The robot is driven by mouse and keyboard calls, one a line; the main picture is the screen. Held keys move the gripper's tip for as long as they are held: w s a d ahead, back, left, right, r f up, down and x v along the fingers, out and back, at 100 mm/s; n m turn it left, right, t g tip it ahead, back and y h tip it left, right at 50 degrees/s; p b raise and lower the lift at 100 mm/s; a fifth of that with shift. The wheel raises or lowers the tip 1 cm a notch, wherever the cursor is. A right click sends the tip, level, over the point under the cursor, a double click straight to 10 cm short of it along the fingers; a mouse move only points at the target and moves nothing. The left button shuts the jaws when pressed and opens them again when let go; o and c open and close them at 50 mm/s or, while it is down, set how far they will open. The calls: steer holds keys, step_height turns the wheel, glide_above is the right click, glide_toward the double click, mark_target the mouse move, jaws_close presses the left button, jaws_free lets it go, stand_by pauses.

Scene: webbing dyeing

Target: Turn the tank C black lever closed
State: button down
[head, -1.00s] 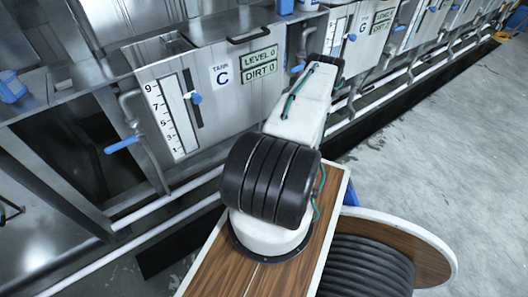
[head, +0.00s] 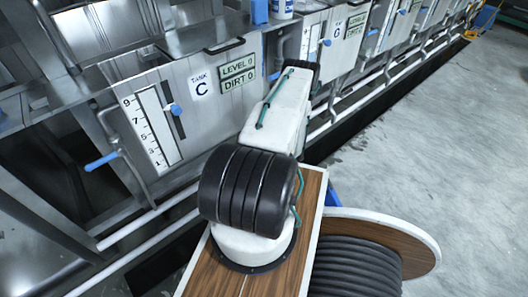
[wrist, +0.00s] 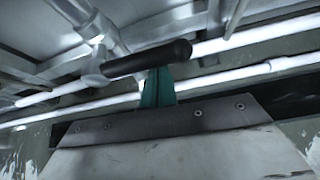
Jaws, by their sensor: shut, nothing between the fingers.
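The black lever (wrist: 148,60) shows in the wrist view as a dark bar on a grey valve joint of a white pipe. It lies roughly crosswise, its free end up and to the right. My gripper (wrist: 158,72) has its teal fingers shut and empty. The fingertips appear right by the lever's middle; I cannot tell whether they touch. The lever and my fingers do not show there; my arm covers part of that area.
A blue-handled valve (head: 101,162) sticks out left of tank C. A small blue knob (head: 175,109) is on its scale. White pipes (head: 150,216) run low along the tanks. Tank G (head: 341,45) stands to the right. The grey floor (head: 430,130) at right is clear.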

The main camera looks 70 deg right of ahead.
steer(key=s+a+r, duration=0.1)
steer(key=s+a, duration=0.4)
steer(key=s, duration=0.3)
steer(key=shift+r, duration=0.15)
